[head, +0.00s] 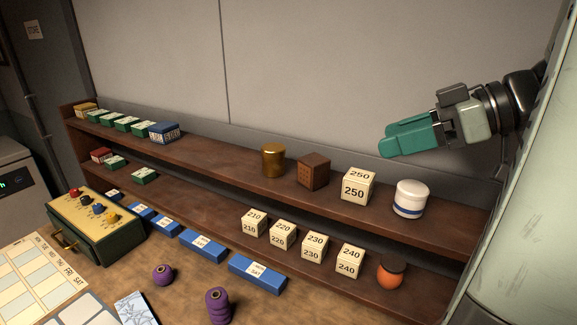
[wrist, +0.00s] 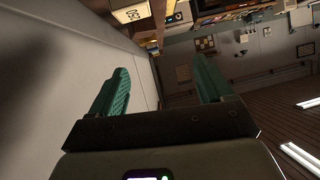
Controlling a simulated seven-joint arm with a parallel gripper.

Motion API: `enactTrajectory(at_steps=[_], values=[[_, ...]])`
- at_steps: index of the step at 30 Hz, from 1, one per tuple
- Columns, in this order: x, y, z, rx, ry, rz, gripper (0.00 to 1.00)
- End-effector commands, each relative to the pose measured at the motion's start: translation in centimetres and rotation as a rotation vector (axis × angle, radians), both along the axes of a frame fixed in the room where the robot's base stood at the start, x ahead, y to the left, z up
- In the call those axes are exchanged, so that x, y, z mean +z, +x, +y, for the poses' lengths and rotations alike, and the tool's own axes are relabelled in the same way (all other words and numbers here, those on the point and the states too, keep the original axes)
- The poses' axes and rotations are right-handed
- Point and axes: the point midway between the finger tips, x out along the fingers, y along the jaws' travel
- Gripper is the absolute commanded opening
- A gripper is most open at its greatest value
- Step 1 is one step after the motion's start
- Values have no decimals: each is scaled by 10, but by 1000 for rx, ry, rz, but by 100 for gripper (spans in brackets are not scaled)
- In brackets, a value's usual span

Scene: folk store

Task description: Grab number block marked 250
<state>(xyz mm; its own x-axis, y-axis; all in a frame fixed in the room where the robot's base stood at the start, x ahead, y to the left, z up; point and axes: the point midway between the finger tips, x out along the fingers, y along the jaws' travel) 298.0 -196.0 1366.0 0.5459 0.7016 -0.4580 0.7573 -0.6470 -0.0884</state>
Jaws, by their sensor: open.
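The block marked 250 (head: 356,189) is a cream cube with dark numbers on its top and front. It stands on the upper wooden shelf, between a brown perforated box and a white jar. My gripper (head: 388,145), with teal fingers, is in the air above and slightly right of the block, apart from it and pointing left. In the wrist view the two fingers of my gripper (wrist: 160,85) are spread with nothing between them. The 250 block shows at the top of the wrist view (wrist: 130,13), partly cut off by the frame edge.
The brown box (head: 314,170) and white jar (head: 410,198) stand close on either side of the block. A brass canister (head: 273,160) is further left. Blocks 210 (head: 254,222), 220 (head: 282,235), 230 (head: 314,248) and 240 (head: 348,262) stand lower, beside an orange pot (head: 391,271). A wall is behind.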

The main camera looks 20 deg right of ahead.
Motion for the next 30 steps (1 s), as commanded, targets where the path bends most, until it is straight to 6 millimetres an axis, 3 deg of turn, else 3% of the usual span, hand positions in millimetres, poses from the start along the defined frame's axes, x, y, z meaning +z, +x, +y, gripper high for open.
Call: enactTrajectory(at_steps=[3,8,15,23,30], values=[[5,-5,-20,-64,6,-91,80],[-5,-6,-27,-86,6,-125,80],[-42,-6,-26,-83,6,-123,80],[-65,-6,-25,-83,6,-122,80],[-78,20,2,-80,5,-123,80]])
